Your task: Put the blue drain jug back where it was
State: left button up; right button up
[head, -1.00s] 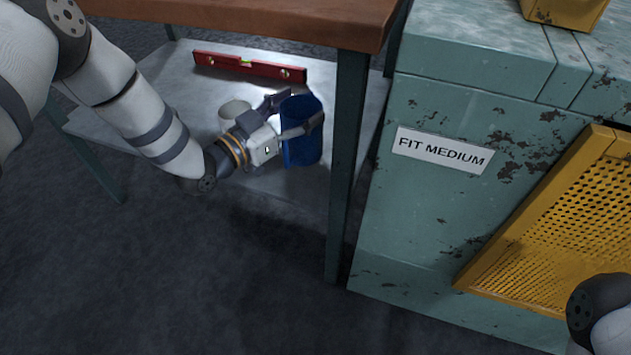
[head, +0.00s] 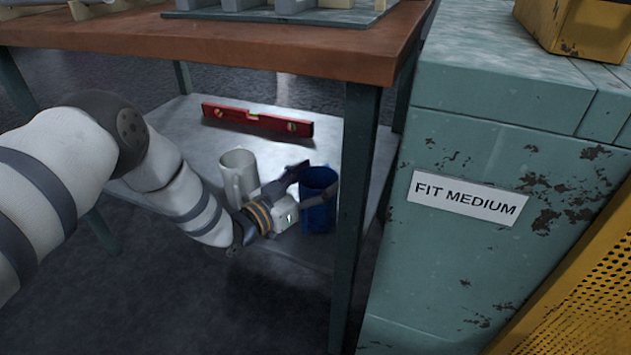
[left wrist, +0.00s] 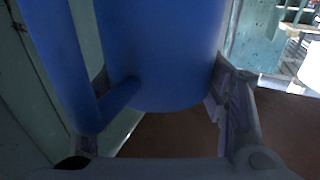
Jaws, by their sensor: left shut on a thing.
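The blue drain jug (head: 317,212) is upright at the front right of the lower shelf (head: 185,122), beside the table leg. My left gripper (head: 305,188) has its two fingers around the jug's sides, shut on it. In the left wrist view the jug (left wrist: 165,50) fills the space between the fingers, with its handle (left wrist: 75,75) toward the left of that picture. I cannot tell whether the jug's base touches the shelf. My right gripper is out of view.
A white jug (head: 238,172) stands on the shelf just left of my left gripper. A red spirit level (head: 258,120) lies farther back. The table leg (head: 355,190) is close on the right, and the wooden tabletop (head: 250,45) is overhead. A green cabinet (head: 440,260) stands beyond.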

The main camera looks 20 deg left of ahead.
pick_arm(q)
jog(key=o, duration=1.9)
jog(key=shift+f, duration=0.1)
jog(key=shift+o, duration=0.2)
